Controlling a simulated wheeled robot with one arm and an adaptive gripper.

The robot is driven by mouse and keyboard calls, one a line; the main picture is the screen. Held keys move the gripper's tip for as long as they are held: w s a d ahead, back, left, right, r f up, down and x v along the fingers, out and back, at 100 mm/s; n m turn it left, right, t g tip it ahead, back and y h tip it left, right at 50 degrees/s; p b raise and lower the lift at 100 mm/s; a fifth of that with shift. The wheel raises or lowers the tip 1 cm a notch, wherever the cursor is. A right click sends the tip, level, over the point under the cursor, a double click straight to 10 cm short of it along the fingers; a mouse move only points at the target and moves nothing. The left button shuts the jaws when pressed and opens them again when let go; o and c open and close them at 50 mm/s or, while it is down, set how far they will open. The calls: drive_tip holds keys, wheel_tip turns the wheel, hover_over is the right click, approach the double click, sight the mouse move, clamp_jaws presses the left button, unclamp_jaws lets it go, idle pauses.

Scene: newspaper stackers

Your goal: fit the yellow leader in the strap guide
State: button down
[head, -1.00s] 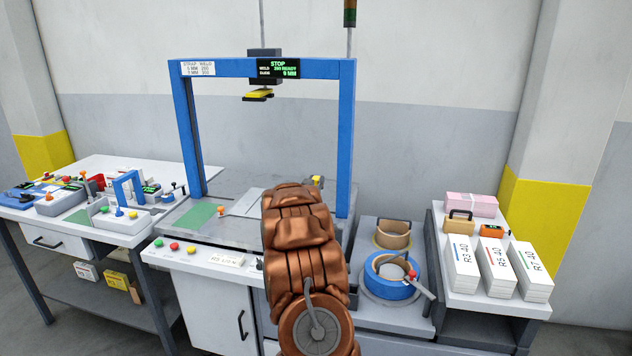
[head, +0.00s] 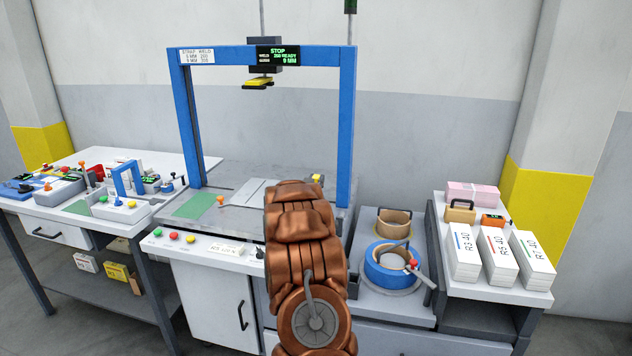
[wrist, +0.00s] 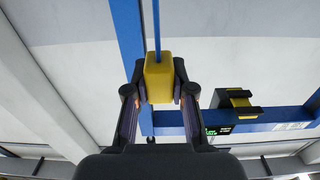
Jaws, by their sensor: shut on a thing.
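In the wrist view my gripper (wrist: 160,88) is shut on the yellow leader (wrist: 159,78), a yellow block between its two fingers. A thin blue strap (wrist: 157,25) runs from the leader to the picture's top edge. In the head view my copper-coloured arm hides the gripper. A small yellow piece (head: 316,178) shows just past the arm, near the right post; I cannot tell whether it is the leader. The blue strapping arch (head: 345,130) stands over the machine's table. I cannot clearly pick out the strap guide in either view.
A blue strap roll (head: 392,268) lies right of my arm, by a side table of paper stacks (head: 497,258). A bench (head: 65,212) with small devices stands left.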

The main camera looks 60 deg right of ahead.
drive_tip(key=shift+f+b, duration=2.3)
drive_tip(key=shift+f, duration=2.35)
idle(1.6)
drive_tip(key=c, duration=0.9)
unclamp_jaws()
drive_tip(key=v, duration=1.2)
drive_tip(key=shift+r, duration=0.2)
